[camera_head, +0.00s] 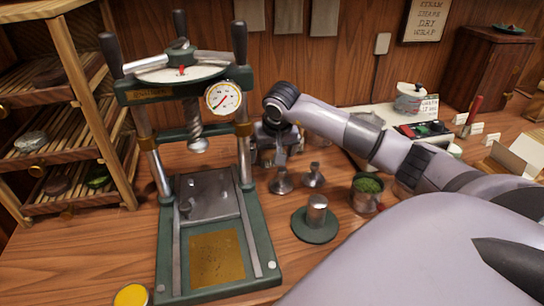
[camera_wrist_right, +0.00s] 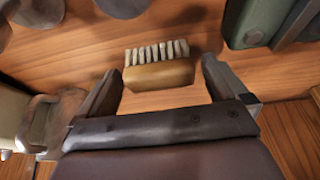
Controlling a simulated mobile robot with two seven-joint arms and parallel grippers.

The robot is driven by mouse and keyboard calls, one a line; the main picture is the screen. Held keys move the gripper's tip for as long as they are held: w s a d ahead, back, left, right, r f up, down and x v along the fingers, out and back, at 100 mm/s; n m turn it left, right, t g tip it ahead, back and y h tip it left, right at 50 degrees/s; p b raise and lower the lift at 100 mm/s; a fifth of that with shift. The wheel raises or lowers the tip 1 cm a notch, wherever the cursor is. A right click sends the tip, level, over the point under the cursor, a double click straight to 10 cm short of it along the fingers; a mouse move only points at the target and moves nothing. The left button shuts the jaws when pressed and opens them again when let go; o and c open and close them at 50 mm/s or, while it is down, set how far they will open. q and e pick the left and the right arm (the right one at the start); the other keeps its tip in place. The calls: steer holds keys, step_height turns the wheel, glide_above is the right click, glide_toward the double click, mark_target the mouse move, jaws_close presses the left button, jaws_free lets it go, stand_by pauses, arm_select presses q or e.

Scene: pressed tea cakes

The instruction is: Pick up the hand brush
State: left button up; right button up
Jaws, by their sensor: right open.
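The hand brush (camera_wrist_right: 158,76) has a light wooden back and a row of pale bristles. In the right wrist view it lies on the wooden table, between and slightly beyond the fingertips. My right gripper (camera_wrist_right: 162,82) is open, with one finger on each side of the brush and gaps at both ends. In the head view my right gripper (camera_head: 275,152) is low behind the press, pointing down near the table. The brush cannot be made out there. My left gripper is not in view.
A green press (camera_head: 258,255) with a gauge stands left of the right gripper. Metal stamps (camera_head: 313,176), a green-filled pot (camera_head: 366,192) and a metal cylinder on a green disc (camera_head: 316,228) stand nearby. A wooden rack (camera_head: 90,85) is at the left.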

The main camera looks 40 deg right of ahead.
mark_target(272, 151)
steer(key=c, duration=1)
steer(key=shift+r, duration=0.2)
step_height(272, 151, up, 20)
steer(key=shift+f+p, duration=0.15)
steer(key=shift+p, duration=0.3)
steer(key=shift+o, duration=0.7)
